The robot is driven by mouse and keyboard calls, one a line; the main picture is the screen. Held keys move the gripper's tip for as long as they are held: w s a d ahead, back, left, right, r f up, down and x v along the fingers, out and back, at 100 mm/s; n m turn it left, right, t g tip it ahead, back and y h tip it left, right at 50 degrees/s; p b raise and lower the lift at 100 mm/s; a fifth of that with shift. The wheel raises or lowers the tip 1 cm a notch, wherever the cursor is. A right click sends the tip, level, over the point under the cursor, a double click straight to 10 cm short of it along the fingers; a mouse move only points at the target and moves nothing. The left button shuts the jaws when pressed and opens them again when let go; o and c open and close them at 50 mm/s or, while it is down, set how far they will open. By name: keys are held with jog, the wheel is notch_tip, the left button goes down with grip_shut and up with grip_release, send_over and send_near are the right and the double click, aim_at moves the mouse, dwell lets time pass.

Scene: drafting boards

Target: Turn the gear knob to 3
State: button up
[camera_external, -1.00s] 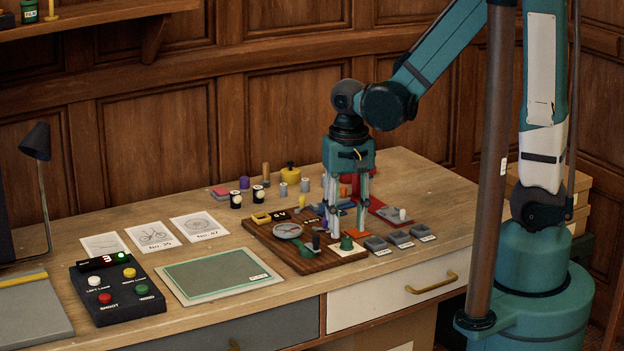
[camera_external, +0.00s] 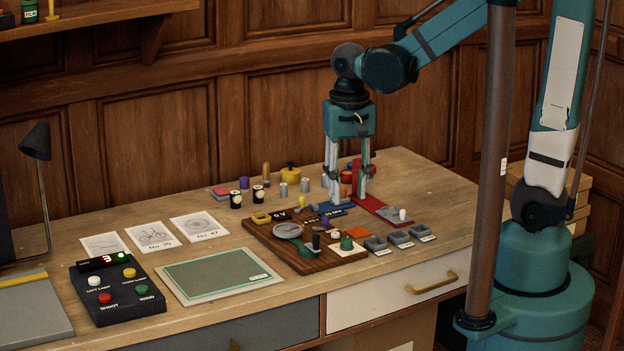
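A green knob (camera_external: 347,243) stands on a white square plate at the right front corner of the wooden board (camera_external: 300,262). It looks like the gear knob, but its markings are too small to read, so I cannot tell its setting. My gripper (camera_external: 345,203) points down above and behind the knob, clear of it. Its two fingers are apart with nothing visible between them.
The board also holds a round dial (camera_external: 288,230), a purple-handled lever (camera_external: 316,242) and small blocks. Grey trays (camera_external: 398,238) sit to its right. A control box (camera_external: 118,290) with coloured buttons and a red display stands at left, beside a green mat (camera_external: 215,275).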

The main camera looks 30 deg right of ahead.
aim_at(347, 238)
jog(key=shift+p, duration=0.3)
jog(key=shift+f+m+p, duration=0.6)
jog(key=shift+f+p, duration=1.35)
jog(key=shift+p, duration=0.3)
jog(key=shift+f, duration=0.1)
jog(key=shift+f, duration=0.2)
jog(key=shift+f+b, duration=0.95)
jog(key=shift+f, duration=2.7)
jog(key=shift+c, duration=0.7)
jog(key=c, duration=0.7)
